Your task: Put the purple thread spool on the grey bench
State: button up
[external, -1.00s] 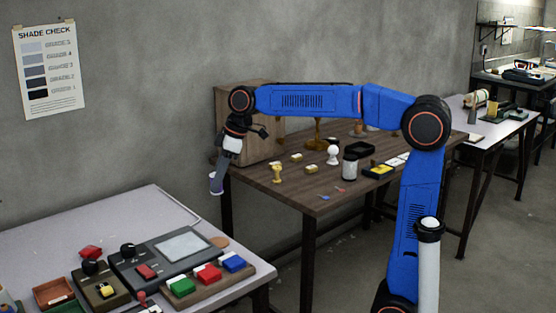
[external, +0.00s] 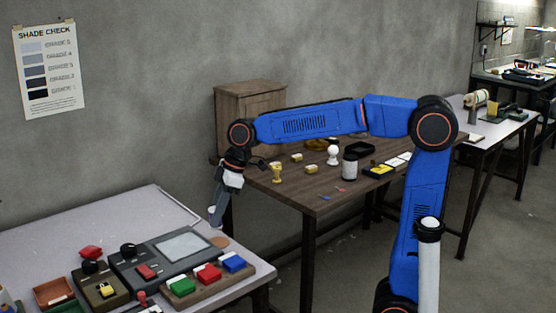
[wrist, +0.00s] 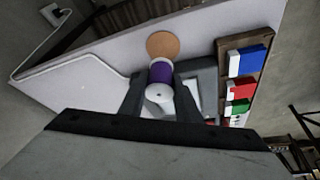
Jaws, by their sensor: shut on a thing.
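The purple thread spool (wrist: 161,72) has white ends and sits between the two dark fingers of my gripper (wrist: 160,84) in the wrist view. My gripper is shut on it. In the external view my gripper (external: 217,208) points down near the back right corner of the grey bench (external: 60,238), and the spool is small and hard to make out at the fingertips. In the wrist view the spool appears over the bench (wrist: 100,66), close to a round tan disc (wrist: 163,44). I cannot tell whether it touches the bench.
A dark grey device with a pale screen (external: 183,247) lies on the bench near the disc. A board with green, red and blue blocks (external: 208,284) is in front of it. A brown table (external: 290,192) with small items and a wooden cabinet (external: 250,100) stands behind.

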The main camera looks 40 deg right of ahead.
jog(key=shift+f, duration=2.35)
jog(key=shift+f, duration=0.45)
jog(key=o, duration=1.2)
